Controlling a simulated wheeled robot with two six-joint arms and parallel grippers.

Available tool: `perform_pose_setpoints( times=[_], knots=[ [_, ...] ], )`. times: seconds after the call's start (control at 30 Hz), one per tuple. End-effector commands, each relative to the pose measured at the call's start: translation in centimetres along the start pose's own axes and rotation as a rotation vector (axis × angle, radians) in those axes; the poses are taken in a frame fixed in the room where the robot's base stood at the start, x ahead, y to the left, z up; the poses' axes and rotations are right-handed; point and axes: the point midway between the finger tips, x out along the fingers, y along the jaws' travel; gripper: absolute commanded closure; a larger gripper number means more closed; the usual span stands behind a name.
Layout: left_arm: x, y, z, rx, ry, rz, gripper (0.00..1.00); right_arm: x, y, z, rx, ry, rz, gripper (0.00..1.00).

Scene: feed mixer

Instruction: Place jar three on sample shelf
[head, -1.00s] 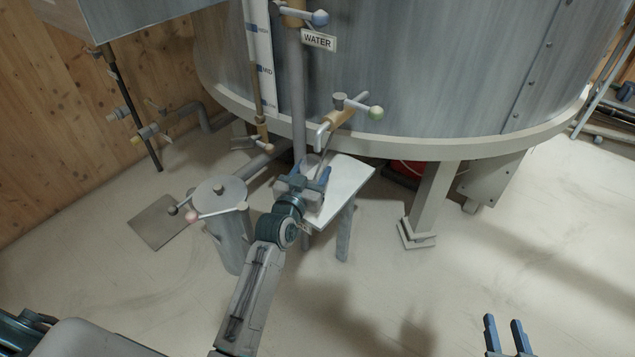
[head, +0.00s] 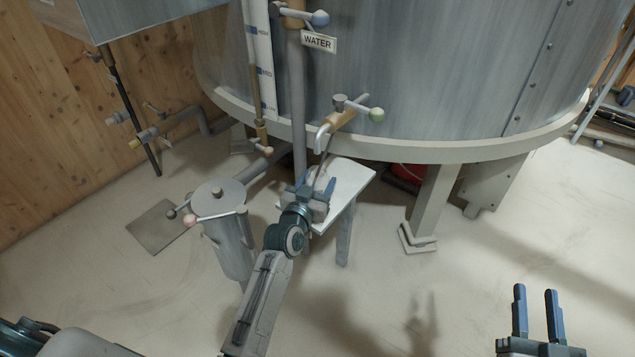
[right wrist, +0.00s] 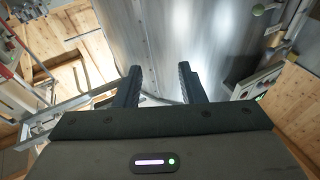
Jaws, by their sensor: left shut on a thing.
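My left gripper (head: 317,184) is shut on a small pale jar (head: 320,179), mostly hidden between the blue fingers. I cannot tell whether the jar touches the table top. Its number cannot be read. My right gripper (head: 535,292) is open and empty at the lower right, over bare floor. Its two spread fingers also show in the right wrist view (right wrist: 158,72). I cannot make out a labelled sample shelf.
A large grey tank (head: 430,70) stands behind the table. A pipe with a WATER sign (head: 318,41) rises behind the gripper. A grey cylinder (head: 226,235) with knobbed levers stands left of the arm. A red object (head: 407,170) sits under the tank.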

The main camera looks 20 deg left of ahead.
Motion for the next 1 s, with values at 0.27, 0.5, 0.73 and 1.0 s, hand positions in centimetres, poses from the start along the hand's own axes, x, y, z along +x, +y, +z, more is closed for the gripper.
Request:
perform_pose_setpoints(
  times=[0.27, 0.5, 0.73, 1.0],
  knots=[
    [0.0, 0.0, 0.2, 0.0, 0.0, 0.0, 0.69, 0.2, 0.0, -0.8, -0.006, 0.046, -0.001, 0.64],
    [0.0, 0.0, 0.2, 0.0, 0.0, 0.0, 0.24, 0.4, 0.0, -1.1, -0.007, 0.059, -0.001, 0.64],
    [0.0, 0.0, 0.2, 0.0, 0.0, 0.0, 0.24, 0.4, 0.0, -1.0, -0.006, 0.055, -0.001, 0.64],
    [-2.9, 0.0, 0.1, 0.0, -0.003, 0.0, 0.24, -0.3, 0.0, 0.8, 0.006, -0.049, -0.001, 0.64]
  ],
)
